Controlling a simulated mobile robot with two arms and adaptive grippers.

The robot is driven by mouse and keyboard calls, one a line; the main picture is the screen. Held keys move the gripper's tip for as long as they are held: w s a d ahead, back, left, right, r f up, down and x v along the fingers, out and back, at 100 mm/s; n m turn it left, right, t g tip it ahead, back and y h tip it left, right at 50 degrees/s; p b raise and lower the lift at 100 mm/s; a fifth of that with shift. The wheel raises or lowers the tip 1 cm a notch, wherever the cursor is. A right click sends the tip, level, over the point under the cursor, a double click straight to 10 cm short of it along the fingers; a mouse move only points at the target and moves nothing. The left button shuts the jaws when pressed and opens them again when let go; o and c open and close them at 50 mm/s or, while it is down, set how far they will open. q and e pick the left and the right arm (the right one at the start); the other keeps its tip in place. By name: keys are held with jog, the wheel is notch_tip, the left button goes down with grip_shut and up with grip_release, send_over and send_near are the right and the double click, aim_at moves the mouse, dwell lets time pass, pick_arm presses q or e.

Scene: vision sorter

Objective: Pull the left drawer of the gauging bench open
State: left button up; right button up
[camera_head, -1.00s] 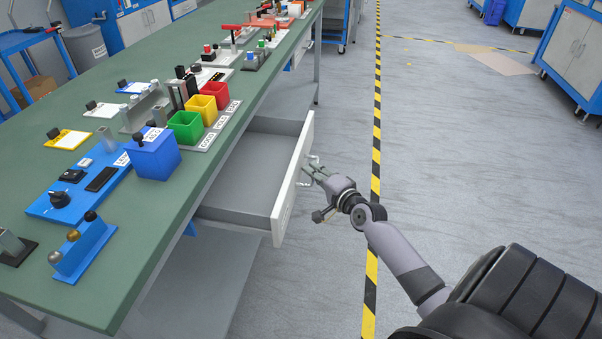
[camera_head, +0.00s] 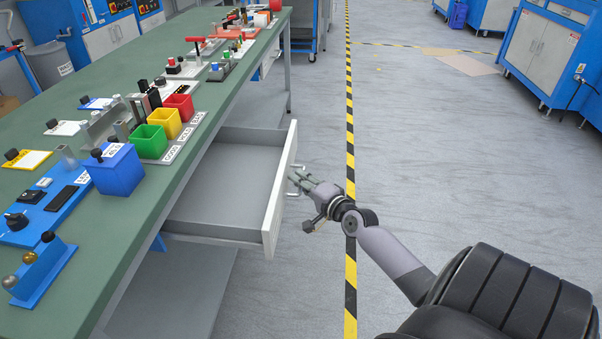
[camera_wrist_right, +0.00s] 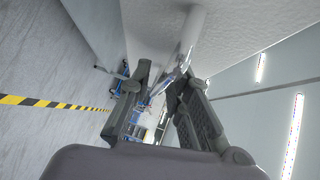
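The left drawer (camera_head: 225,190) of the green-topped gauging bench (camera_head: 85,268) stands pulled out, its empty grey inside showing. Its white front (camera_head: 281,190) carries a bar handle (camera_head: 291,193) on the outer face. My right gripper (camera_head: 296,179) is at this handle, to the right of the drawer front. In the right wrist view, the two fingers (camera_wrist_right: 160,78) are apart, with the pale handle (camera_wrist_right: 190,32) near their tips. I see no clear grip on it. My left gripper is not in view.
On the bench are green, yellow and red bins (camera_head: 165,123), a blue box (camera_head: 116,170) and several fixtures. Open grey floor with a yellow-black tape line (camera_head: 350,150) lies right of the drawer. Blue cabinets (camera_head: 550,50) stand at the far right.

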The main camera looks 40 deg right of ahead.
jog(key=s+a+r, duration=0.1)
jog(key=s, duration=1.1)
jog(key=shift+r, duration=0.35)
